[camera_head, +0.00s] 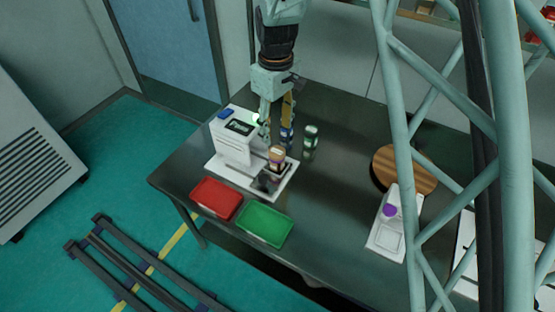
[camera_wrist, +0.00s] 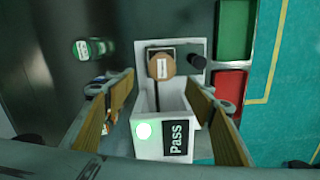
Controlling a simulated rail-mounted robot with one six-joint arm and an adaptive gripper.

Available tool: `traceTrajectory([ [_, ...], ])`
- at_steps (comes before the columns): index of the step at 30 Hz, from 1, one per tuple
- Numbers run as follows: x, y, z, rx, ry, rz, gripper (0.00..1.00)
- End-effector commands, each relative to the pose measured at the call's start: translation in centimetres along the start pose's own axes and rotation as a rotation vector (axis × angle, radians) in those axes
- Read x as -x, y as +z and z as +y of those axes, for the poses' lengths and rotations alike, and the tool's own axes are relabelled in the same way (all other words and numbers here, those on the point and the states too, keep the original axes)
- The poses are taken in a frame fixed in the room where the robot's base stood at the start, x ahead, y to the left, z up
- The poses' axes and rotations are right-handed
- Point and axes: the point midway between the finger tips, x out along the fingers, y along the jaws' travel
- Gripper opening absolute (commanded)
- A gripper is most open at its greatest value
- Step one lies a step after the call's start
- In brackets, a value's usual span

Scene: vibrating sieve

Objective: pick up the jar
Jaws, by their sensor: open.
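A jar with a brown top (camera_head: 276,158) and a pale label stands on the white machine's platform; it also shows in the wrist view (camera_wrist: 163,65). A green jar (camera_head: 311,136) stands on the dark table to the right of the machine; in the wrist view it is at the upper left (camera_wrist: 88,48). Another small container (camera_head: 287,133) is partly hidden behind my gripper in the head view. My gripper (camera_head: 276,114) is open above the machine, pointing down. In the wrist view its yellow-padded fingers (camera_wrist: 163,92) are spread, with nothing seen held between them.
The white machine (camera_head: 233,152) shows a green light and "Pass" in the wrist view. A red tray (camera_head: 216,198) and a green tray (camera_head: 264,224) lie in front. A white device (camera_head: 392,230) and a round wooden board (camera_head: 420,178) stand at right. The table's middle is clear.

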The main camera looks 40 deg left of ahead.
Motion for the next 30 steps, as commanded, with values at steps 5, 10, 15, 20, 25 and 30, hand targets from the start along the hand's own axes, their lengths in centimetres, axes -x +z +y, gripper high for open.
traceTrajectory([
  [5,-0.6,0.0,0.0,0.000,0.000,0.000,0.49],
  [10,-2.3,0.1,0.0,0.000,-0.001,-0.002,0.49],
  [15,-4.5,0.1,0.0,0.000,-0.001,-0.001,0.49],
  [20,-6.6,0.1,0.0,0.000,-0.001,-0.002,0.49],
  [25,-8.1,0.1,0.0,0.000,0.000,0.000,0.49],
  [30,-8.6,0.1,0.0,0.000,0.000,0.000,0.49],
])
